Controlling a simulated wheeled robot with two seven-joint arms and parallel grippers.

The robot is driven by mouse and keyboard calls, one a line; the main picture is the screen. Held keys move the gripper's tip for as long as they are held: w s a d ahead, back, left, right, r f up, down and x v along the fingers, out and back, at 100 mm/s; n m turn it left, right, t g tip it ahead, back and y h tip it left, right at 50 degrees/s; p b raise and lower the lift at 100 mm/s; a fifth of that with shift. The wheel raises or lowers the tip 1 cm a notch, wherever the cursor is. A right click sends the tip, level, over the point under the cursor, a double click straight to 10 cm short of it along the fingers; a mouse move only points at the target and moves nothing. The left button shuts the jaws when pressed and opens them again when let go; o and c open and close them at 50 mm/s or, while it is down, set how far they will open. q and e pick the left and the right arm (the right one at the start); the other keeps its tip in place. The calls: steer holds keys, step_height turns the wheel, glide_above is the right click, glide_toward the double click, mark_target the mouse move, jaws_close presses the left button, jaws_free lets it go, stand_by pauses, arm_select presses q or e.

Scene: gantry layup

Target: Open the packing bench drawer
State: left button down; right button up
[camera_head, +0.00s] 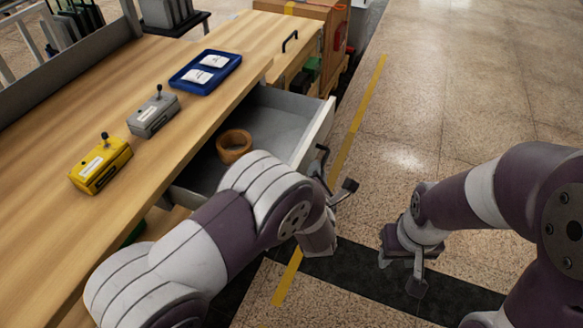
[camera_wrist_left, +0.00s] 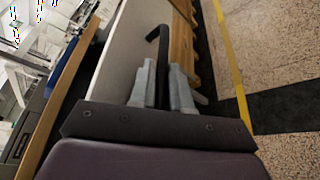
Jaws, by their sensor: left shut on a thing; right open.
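The packing bench drawer (camera_head: 280,104) stands pulled out from the wooden bench (camera_head: 150,75), with its grey inside showing. A round tan roll (camera_head: 234,146) lies in it. My left gripper (camera_head: 326,176) is at the drawer's white front, partly hidden by my arm. In the left wrist view its two grey fingers (camera_wrist_left: 161,88) are shut on the dark drawer handle (camera_wrist_left: 157,45), beside the drawer front (camera_wrist_left: 128,45). My right gripper (camera_head: 405,262) is open and empty above the floor, apart from the bench.
A yellow box (camera_head: 101,165), a grey box (camera_head: 153,114) and a blue tray (camera_head: 205,72) with white packets are on the benchtop. Another drawer with a dark handle (camera_head: 290,41) is at the back. The floor to the right, past the yellow line (camera_head: 357,125), is clear.

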arm_select(q)
steer(key=shift+s+d+b, duration=0.1)
steer(key=shift+s+d, duration=0.2)
steer(key=shift+d, duration=0.45)
steer(key=shift+s+d+b, duration=0.15)
steer(key=shift+s+d, duration=0.1)
steer(key=shift+d, duration=0.5)
steer(key=shift+s+d+b, duration=0.1)
steer(key=shift+s+d, duration=0.2)
steer(key=shift+d, duration=0.45)
arm_select(e)
steer(key=shift+f, duration=0.45)
arm_select(q)
steer(key=c, duration=1.4)
jaws_free()
steer(key=shift+c, duration=0.2)
